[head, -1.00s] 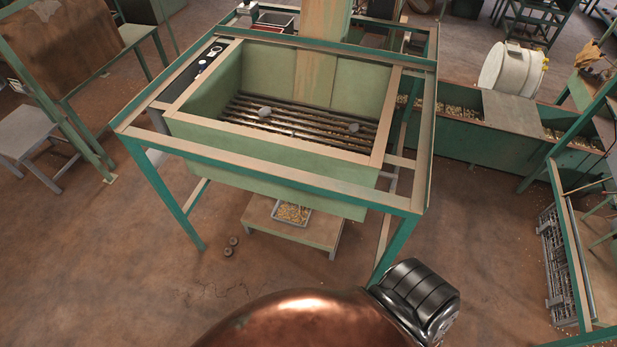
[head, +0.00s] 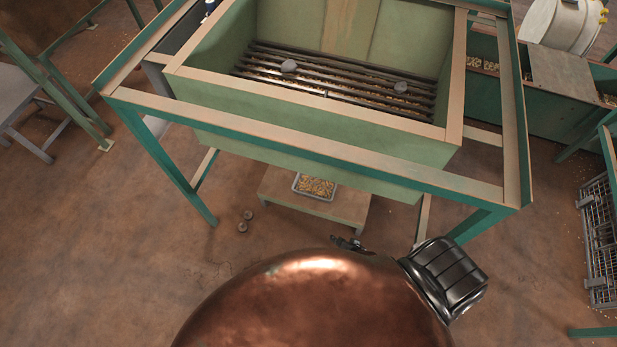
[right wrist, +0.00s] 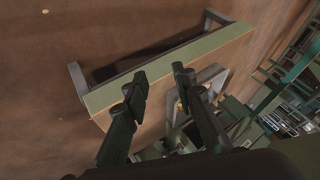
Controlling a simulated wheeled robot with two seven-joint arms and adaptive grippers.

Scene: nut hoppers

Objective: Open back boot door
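No part in view can be told for certain to be the back boot door. The green nut hopper (head: 300,155) stands ahead in the head view, with dark bars across its inside. My right gripper (head: 347,243) shows only as a small dark piece past the copper dome, low in front of the hopper. In the right wrist view my right gripper (right wrist: 158,82) has its two dark fingers apart with nothing between them. Beyond them is a pale, green-edged board (right wrist: 165,72) on grey legs. My left gripper is not in view.
A low bench (head: 318,205) with a tray of nuts (head: 315,187) stands under the hopper frame (head: 290,130). Two small round pieces (head: 244,221) lie on the floor. A wire crate (head: 600,240) stands at right. Floor at left front is clear.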

